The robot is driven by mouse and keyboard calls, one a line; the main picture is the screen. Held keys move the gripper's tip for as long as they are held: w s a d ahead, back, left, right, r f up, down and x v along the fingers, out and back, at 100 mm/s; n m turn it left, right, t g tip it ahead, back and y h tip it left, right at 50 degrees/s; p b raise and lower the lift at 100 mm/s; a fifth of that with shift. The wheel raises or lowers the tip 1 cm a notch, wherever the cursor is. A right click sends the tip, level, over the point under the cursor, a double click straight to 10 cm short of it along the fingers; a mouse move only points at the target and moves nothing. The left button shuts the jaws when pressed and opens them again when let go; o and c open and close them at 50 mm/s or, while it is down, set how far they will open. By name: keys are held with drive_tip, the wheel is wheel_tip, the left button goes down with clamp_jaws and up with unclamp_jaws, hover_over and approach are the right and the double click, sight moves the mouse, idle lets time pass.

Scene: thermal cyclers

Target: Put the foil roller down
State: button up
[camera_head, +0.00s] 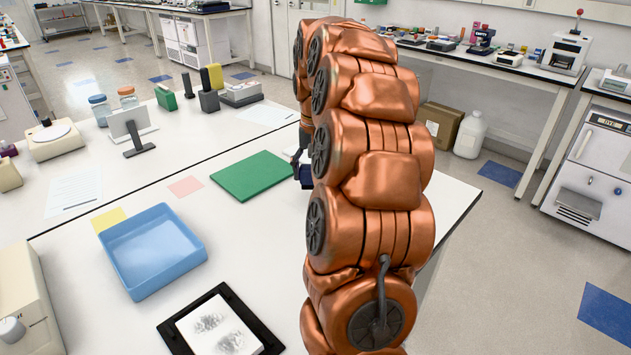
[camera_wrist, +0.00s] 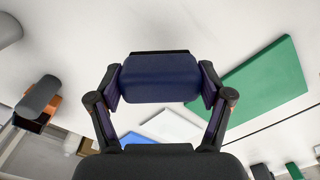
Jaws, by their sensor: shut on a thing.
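The foil roller (camera_wrist: 157,90) shows in the wrist view as a dark blue, rounded block. My gripper (camera_wrist: 160,77) is shut on it, with one finger at each end. In the head view my copper-coloured arm hides most of the gripper; a small dark blue part (camera_head: 304,172) shows at the arm's left edge, beside the green mat. The green mat (camera_head: 252,175) lies on the white bench and also shows right of the roller in the wrist view (camera_wrist: 255,85). I cannot tell whether the roller touches the bench.
A blue tray (camera_head: 150,247), a yellow note (camera_head: 108,219), a pink note (camera_head: 186,186) and a black-framed picture (camera_head: 220,325) lie on the bench. A tablet stand (camera_head: 132,128) and jars (camera_head: 99,108) are farther back. The bench between mat and tray is mostly clear.

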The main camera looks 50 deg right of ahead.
drive_tip(key=shift+f+p, duration=0.35)
drive_tip(key=shift+f, duration=1.2)
drive_tip(key=shift+f, duration=0.15)
drive_tip(key=o, duration=1.2)
drive_tip(key=shift+o, duration=0.2)
drive_tip(key=shift+r+b, duration=0.8)
drive_tip(key=shift+r, duration=5.35)
